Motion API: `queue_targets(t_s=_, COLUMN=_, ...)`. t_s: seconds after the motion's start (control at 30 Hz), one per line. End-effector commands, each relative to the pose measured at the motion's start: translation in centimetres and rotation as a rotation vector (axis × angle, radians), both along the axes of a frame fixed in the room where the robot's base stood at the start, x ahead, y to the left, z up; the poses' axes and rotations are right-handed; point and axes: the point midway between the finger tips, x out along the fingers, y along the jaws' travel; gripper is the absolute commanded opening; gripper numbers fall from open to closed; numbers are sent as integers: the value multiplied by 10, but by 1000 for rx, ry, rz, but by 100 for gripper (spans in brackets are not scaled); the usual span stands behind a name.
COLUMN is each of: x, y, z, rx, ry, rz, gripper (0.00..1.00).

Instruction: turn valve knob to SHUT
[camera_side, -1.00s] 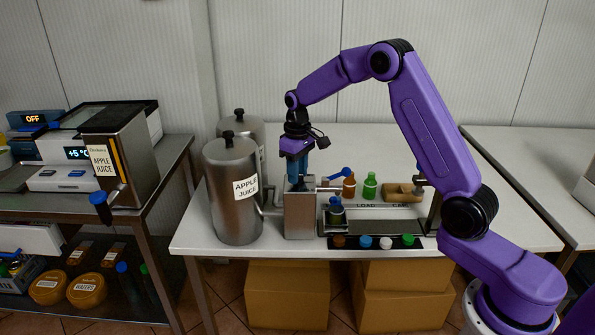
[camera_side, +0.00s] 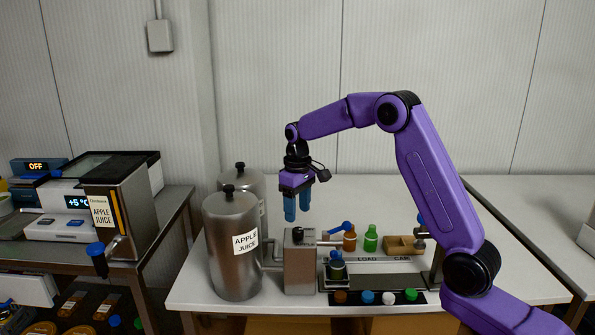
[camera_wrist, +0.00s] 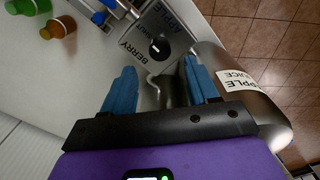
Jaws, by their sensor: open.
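The metal valve box (camera_side: 299,268) stands on the white table, right of the tanks, with a small dark valve knob (camera_side: 298,236) on top. In the wrist view the round black knob (camera_wrist: 159,46) has a small white mark. APPLE, BERRY and a smaller label, apparently SHUT, surround it on the box top (camera_wrist: 137,48). I cannot tell for sure which label the mark points at. My gripper (camera_side: 297,214) hangs above the box, blue fingers down, apart from the knob. In the wrist view my gripper (camera_wrist: 159,66) is open and empty.
Two steel tanks, the front one (camera_side: 231,250) labelled APPLE JUICE, stand close left of the box. Bare table lies behind.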

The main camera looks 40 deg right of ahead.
Motion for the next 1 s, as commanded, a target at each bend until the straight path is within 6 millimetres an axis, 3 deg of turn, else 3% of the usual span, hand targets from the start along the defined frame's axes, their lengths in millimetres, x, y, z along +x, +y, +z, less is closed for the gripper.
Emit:
queue_targets(t_s=0.3, x=1, y=0, z=70, rx=0, ry=-6, rz=1, gripper=59)
queue_targets(t_s=0.5, x=1, y=0, z=102, rx=0, ry=-3, rz=1, gripper=59)
queue_targets(t_s=0.7, x=0, y=0, z=117, rx=0, ry=-1, rz=1, gripper=59)
queue_targets(t_s=1.0, x=0, y=0, z=120, rx=0, ry=-1, rz=0, gripper=59)
